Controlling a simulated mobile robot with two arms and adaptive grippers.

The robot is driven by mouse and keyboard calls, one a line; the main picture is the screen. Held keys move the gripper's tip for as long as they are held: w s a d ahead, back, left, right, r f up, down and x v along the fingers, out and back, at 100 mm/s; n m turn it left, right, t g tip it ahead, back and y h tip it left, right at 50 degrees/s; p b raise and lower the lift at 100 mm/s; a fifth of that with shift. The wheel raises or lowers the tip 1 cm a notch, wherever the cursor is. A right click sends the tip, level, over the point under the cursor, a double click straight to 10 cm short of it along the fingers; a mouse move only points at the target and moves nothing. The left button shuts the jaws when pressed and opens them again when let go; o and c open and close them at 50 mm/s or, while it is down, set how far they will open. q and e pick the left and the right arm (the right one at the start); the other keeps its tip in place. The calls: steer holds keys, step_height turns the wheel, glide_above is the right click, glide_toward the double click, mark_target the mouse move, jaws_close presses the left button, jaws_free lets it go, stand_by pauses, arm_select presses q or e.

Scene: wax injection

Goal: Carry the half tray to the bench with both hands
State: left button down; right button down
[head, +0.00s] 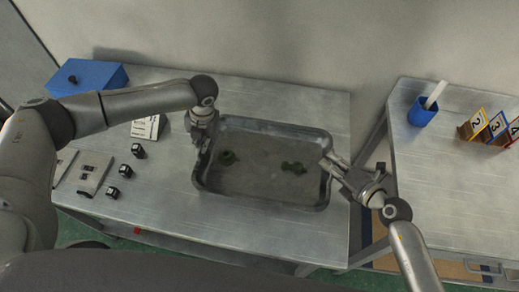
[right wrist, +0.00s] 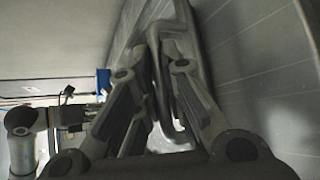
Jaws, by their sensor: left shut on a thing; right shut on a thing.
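I cannot tell whether the tray touches the bench top.
The left bench (head: 310,105) holds a blue box (head: 90,76), a white card (head: 146,127), small black blocks (head: 138,150) and flat grey pieces (head: 95,173). A second bench (head: 440,190) on the right holds a blue cup (head: 421,112) and numbered holders (head: 474,125). A gap separates the benches.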

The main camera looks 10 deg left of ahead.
arm_select(q)
steer(key=c, duration=1.6)
jaws_free()
steer(key=shift+f, duration=0.1)
arm_select(e)
steer(key=c, duration=1.5)
jaws_free()
steer(key=shift+f, duration=0.1)
steer(key=shift+c, duration=0.2)
arm_select(q)
steer(key=shift+o, duration=0.2)
steer(key=shift+d+r, duration=0.1)
steer(key=shift+r, duration=0.25)
step_height(320, 180, up, 7)
steer(key=d, duration=0.1)
steer(key=shift+d, duration=0.15)
arm_select(e)
steer(key=v, duration=1.2)
